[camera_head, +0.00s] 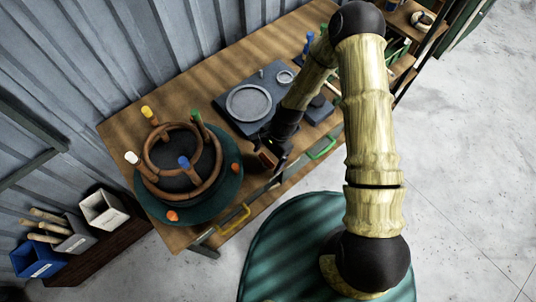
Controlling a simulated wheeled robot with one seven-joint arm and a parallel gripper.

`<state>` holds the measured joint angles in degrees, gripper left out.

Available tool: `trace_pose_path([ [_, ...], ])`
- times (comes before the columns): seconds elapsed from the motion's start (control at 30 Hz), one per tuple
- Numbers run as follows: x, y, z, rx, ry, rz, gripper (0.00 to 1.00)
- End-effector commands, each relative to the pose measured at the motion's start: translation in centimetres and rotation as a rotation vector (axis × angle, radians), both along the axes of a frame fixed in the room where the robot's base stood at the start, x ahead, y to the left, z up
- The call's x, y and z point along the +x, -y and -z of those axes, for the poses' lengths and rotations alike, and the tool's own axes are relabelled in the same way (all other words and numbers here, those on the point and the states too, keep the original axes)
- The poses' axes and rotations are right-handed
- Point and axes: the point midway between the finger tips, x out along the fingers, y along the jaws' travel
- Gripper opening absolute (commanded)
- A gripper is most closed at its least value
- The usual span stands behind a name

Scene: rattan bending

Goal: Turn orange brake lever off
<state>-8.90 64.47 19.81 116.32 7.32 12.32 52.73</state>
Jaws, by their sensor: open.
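A dark green round turntable (222,193) sits on the left part of the wooden bench. It carries a brown bent-rattan ring form with white, yellow, green and blue pegs. Two small orange parts show at its edge: one at the front (173,215) and one on the right side (235,167). I cannot tell which is the brake lever, or its setting. My gripper (268,157) is open at the bench's front edge, right of the turntable and apart from it. A small reddish part shows at its fingers; I cannot tell what it is.
A grey plate with a round dish (248,103) lies behind my gripper. A yellow handle (235,220) and a green handle (322,149) stick out from the bench front. Blue, grey and white bins (104,209) stand at the lower left. Open floor lies right.

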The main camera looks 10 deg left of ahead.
Motion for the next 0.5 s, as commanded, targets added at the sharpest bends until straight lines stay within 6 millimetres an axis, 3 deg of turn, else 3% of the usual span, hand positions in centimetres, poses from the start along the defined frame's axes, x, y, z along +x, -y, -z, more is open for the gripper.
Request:
trace_pose_path([
  [0.2, 0.02, 0.00, 0.01, 0.000, 0.000, 0.000, 0.83],
  [0.4, 0.03, 0.00, -0.01, 0.000, 0.000, 0.000, 0.44],
  [0.5, 0.03, 0.00, -0.02, 0.000, 0.000, 0.000, 0.41],
])
